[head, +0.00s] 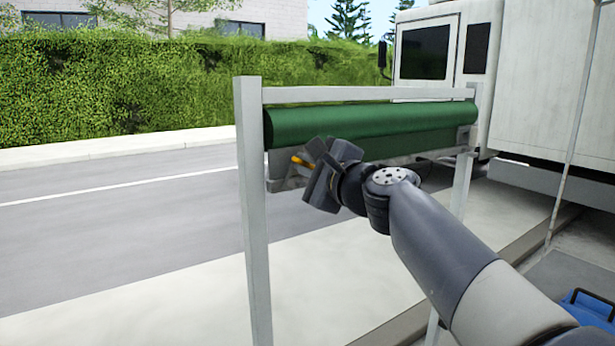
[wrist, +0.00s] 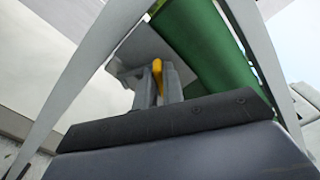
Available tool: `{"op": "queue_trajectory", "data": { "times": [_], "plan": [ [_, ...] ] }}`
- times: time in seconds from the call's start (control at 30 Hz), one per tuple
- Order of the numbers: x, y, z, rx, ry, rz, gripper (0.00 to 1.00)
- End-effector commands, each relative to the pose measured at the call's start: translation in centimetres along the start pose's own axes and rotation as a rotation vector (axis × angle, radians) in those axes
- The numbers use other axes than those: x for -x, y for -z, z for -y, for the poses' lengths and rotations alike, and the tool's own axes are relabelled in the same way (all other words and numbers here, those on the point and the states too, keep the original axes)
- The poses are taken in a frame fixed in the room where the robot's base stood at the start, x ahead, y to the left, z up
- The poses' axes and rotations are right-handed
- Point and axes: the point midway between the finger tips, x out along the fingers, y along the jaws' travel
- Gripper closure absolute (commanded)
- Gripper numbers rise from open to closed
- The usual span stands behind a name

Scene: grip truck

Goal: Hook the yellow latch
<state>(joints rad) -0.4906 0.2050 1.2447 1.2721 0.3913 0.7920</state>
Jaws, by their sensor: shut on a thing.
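The yellow latch (head: 301,162) shows as a small yellow piece at the left end of the grey housing under the green roll (head: 360,124). In the wrist view the yellow latch (wrist: 157,72) stands upright between the two fingers of my gripper (wrist: 158,88), beside the green roll (wrist: 205,45). My gripper (head: 314,164) is at the left end of the roll, shut on the yellow latch. The fingers hide the latch's lower part, and I cannot see what it connects to.
A grey metal frame with a left post (head: 252,210) and a top bar (head: 360,94) surrounds the roll. A white truck (head: 545,90) stands at the right. A blue crate (head: 590,308) lies at the lower right. The road at the left is clear.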

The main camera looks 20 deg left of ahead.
Motion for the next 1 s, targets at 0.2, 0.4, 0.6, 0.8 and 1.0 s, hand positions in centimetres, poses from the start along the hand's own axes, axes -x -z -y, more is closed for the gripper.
{"op": "queue_trajectory", "data": {
  "times": [0.2,0.4,0.6,0.8,1.0],
  "plan": [
    [0.0,0.18,-0.62,0.193,0.002,0.001,1.0],
    [-0.02,0.2,-0.77,0.334,0.0,0.001,1.0],
    [-0.03,0.21,-0.81,0.426,0.0,0.001,1.0],
    [-0.03,0.22,-0.81,0.474,-0.001,0.0,1.0],
    [-0.04,0.2,-0.8,0.487,-0.002,0.001,1.0]
  ]
}}
